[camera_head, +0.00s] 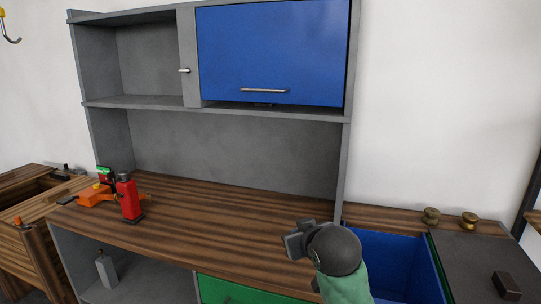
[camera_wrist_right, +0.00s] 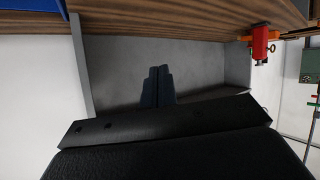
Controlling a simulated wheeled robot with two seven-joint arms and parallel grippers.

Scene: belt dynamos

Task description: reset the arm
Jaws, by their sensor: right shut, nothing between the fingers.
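My right gripper (camera_head: 296,240) hangs over the right part of the wooden worktop, at the end of my green and dark grey arm. In the right wrist view its two fingers (camera_wrist_right: 157,85) lie together with nothing between them. It touches no object that I can see. My left arm and gripper are not in the head view.
A red and orange clamp-like tool (camera_head: 128,197) stands on the left of the worktop (camera_head: 215,222); the middle is clear. A blue cabinet door (camera_head: 272,52) is above.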

